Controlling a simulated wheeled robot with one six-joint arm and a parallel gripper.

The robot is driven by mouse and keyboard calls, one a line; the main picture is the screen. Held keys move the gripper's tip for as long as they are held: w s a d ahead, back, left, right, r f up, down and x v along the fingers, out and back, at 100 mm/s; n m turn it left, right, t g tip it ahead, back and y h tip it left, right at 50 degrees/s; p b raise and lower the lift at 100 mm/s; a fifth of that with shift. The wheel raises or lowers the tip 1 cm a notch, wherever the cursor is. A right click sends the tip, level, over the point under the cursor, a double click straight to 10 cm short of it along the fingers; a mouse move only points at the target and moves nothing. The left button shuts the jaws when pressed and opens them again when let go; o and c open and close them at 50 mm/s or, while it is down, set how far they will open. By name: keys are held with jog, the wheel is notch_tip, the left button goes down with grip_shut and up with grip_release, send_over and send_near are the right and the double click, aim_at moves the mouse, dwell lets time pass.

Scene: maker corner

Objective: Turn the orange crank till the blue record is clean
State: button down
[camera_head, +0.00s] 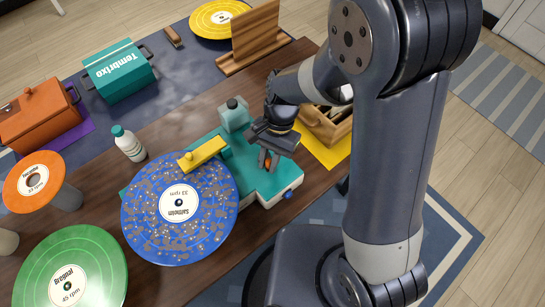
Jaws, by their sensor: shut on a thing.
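The blue record (207,221) lies flat on the teal cleaning machine (268,185) and is speckled all over with brownish spots. A yellow arm (203,154) of the machine reaches over the record's upper edge. My gripper (267,160) is over the machine's right part, pointing down, shut on the orange crank (268,161).
A white bottle (129,144) stands left of the machine. A green record (72,270) and an orange record (34,181) are at the left. A wooden rack (254,38) stands behind, and a wooden box (327,125) on a yellow mat is right of my gripper.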

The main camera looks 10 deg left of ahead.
jog(key=m, duration=0.1)
jog(key=m+y, duration=0.1)
jog(key=a+m, duration=0.1)
jog(key=shift+s+a+m+t, duration=0.1)
jog(key=shift+s+m+t, duration=0.15)
jog(key=shift+m+t, duration=0.05)
jog(key=shift+a+m+t+y, duration=0.25)
jog(key=shift+a+m+y, duration=0.1)
jog(key=shift+m, duration=0.55)
jog(key=shift+a+m+t+y, duration=0.25)
jog(key=shift+m+y, duration=0.1)
jog(key=shift+m, duration=0.55)
jog(key=shift+p, duration=0.3)
jog(key=c, duration=1.3)
grip_release()
jog(key=shift+c, duration=0.2)
jog(key=v, duration=1)
jog(key=shift+r, duration=0.4)
jog(key=shift+d, duration=0.1)
